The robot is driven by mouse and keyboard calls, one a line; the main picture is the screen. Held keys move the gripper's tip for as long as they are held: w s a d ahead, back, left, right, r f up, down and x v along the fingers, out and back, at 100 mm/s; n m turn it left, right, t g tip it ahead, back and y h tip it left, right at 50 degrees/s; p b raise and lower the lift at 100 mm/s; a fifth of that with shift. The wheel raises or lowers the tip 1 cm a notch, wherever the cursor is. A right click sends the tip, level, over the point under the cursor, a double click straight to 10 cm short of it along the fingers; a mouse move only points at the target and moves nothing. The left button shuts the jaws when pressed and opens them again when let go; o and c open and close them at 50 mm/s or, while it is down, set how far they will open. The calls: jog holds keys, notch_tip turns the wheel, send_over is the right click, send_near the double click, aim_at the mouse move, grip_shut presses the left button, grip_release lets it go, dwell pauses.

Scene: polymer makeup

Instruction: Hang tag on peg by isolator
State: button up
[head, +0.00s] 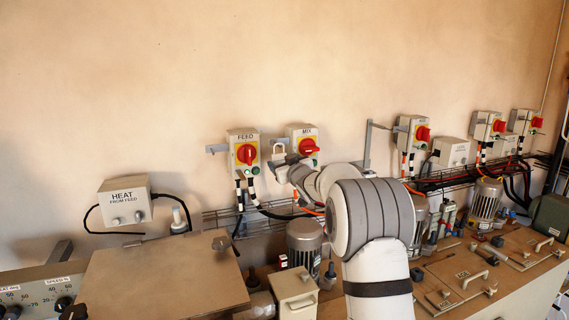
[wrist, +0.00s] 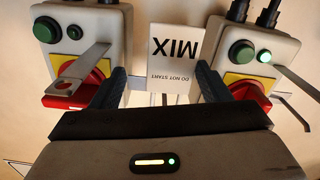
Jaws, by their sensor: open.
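The MIX isolator (head: 305,142) is a grey box with a red knob on a yellow plate, on the wall right of the FEED isolator (head: 244,152). The pale tag (head: 279,148) is between the two boxes, by the short grey peg beside MIX. In the upside-down wrist view, the tag (wrist: 175,55) reads MIX and DO NOT START. A metal strip (wrist: 148,99) shows by its edge; I cannot tell whether the tag hangs on it. My gripper (wrist: 162,88) is open, its dark fingers on either side of the tag with gaps. In the head view my arm partly hides the gripper (head: 284,170).
A HEAT box (head: 125,201) is on the wall at left. More isolators (head: 413,132) are at right. A wire cable tray (head: 275,215) runs below. Motors (head: 304,242) and a bench (head: 480,270) stand under it. Flat metal strips (wrist: 82,68) stick out from the boxes near my fingers.

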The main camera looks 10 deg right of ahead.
jog(key=s+d+f+m+g+h+b, duration=0.2)
jog(key=s+f+g, duration=0.1)
jog(key=s, duration=1.1)
jog(key=s+d+f+m+g+h+b, duration=0.1)
jog(key=s+f+m+g+h+b, duration=0.15)
jog(key=s, duration=1.15)
jog(key=s+a+f+g, duration=0.1)
jog(key=s+f+g, duration=0.2)
jog(key=s, duration=0.6)
jog(key=s+a+f+g, duration=0.1)
jog(key=s+f+g, duration=0.1)
jog(key=s+f, duration=0.3)
jog(key=s+a+f+g+y, duration=0.1)
jog(key=s+f+g, duration=0.2)
jog(key=s, duration=1)
jog(key=shift+s+a+f+g, duration=0.35)
jog(key=shift+a+f, duration=0.05)
jog(key=shift+f, duration=0.5)
